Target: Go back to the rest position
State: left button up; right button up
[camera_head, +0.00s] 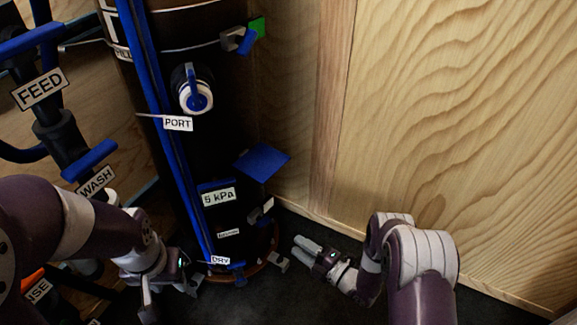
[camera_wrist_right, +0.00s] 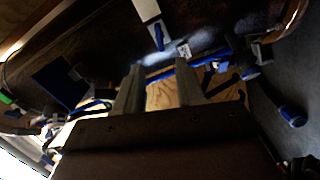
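My left gripper (camera_head: 170,296) is low at the left, beside the foot of the dark cylinder. Its fingers look spread, with nothing seen between them. My right gripper (camera_head: 298,247) is low in the middle, right of the cylinder's foot and above the dark floor, pointing left. In the right wrist view its two fingers (camera_wrist_right: 160,80) stand apart with a gap and hold nothing.
The tall dark cylinder (camera_head: 160,70) has a white-and-blue port (camera_head: 195,92), a blue flap (camera_head: 262,162) and labels. Pipes with FEED (camera_head: 40,89) and WASH (camera_head: 95,182) tags stand left. A wooden wall (camera_head: 450,110) closes the right side.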

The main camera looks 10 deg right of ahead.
jog(key=s+d+f+m+g+h, duration=0.4)
jog(key=d+f+m+g+h, duration=0.2)
jog(key=f+m+h, duration=0.3)
jog(key=s+d+r+m+g+h+p, duration=0.1)
jog(key=s+d+r+m+g, duration=0.1)
jog(key=s+r+m, duration=0.3)
jog(key=d+r+m+g+h+p, duration=0.1)
jog(key=d+r+m+g+h, duration=0.15)
jog(key=r, duration=0.45)
jog(key=s+d+r+m+g+p, duration=0.2)
jog(key=s+r+m, duration=0.15)
jog(key=r, duration=0.25)
jog(key=s+a+r+m+g+p, duration=0.1)
jog(key=s+a+r+m, duration=0.15)
jog(key=r, duration=0.45)
jog(key=s+a+r+m+g+p, duration=0.15)
jog(key=s+r, duration=0.25)
jog(key=r, duration=0.4)
notch_tip(320, 180, up, 45)
jog(key=w+t+p, duration=0.1)
jog(key=t+p, duration=0.2)
jog(key=p, duration=3.6)
jog(key=shift+a+r, duration=0.2)
jog(key=shift+a, duration=0.2)
